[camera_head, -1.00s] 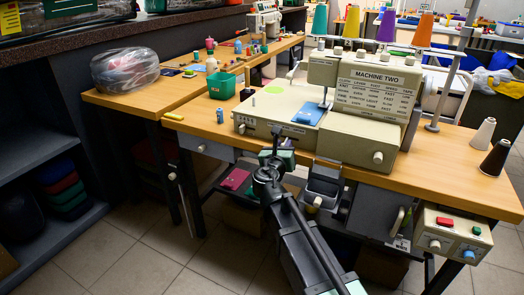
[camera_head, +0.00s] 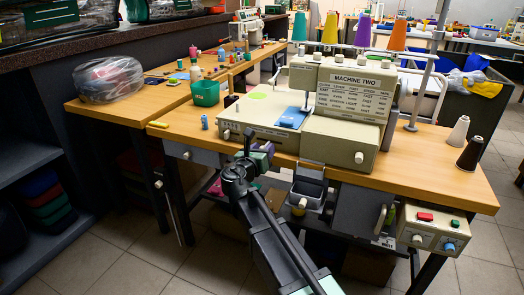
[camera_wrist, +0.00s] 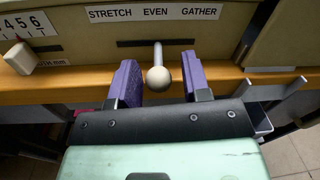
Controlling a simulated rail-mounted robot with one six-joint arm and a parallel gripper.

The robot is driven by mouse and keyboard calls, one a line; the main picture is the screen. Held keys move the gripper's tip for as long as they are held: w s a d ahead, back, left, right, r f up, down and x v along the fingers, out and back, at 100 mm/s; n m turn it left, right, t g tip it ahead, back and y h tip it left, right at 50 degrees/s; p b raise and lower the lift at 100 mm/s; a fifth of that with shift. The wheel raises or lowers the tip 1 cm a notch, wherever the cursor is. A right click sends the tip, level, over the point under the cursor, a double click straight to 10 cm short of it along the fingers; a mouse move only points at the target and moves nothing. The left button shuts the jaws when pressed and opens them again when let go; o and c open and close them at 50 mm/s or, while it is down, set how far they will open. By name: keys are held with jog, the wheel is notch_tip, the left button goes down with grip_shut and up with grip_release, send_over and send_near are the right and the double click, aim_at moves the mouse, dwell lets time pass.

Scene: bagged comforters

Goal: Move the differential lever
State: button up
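The differential lever (camera_wrist: 158,78) is a thin metal rod with a pale round knob, coming out of a slot under a STRETCH EVEN GATHER label (camera_wrist: 154,13). It stands about under EVEN. My gripper (camera_wrist: 159,85) is open, with one purple finger on each side of the knob and a gap on both sides. In the head view my gripper (camera_head: 262,150) is at the lower front of the cream sewing machine (camera_head: 285,132) marked MACHINE TWO, and the lever is hidden there.
A 4 5 6 slider with a pale tab (camera_wrist: 20,58) is left of the lever. The wooden table edge (camera_wrist: 80,92) runs just below. A grey bin (camera_head: 308,190) hangs right of my gripper. A control box (camera_head: 432,228) hangs further right. A green cup (camera_head: 205,92) stands behind.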

jog(key=shift+o, duration=0.2)
jog(key=v, duration=1)
jog(key=shift+s+a, duration=0.15)
jog(key=shift+s, duration=0.2)
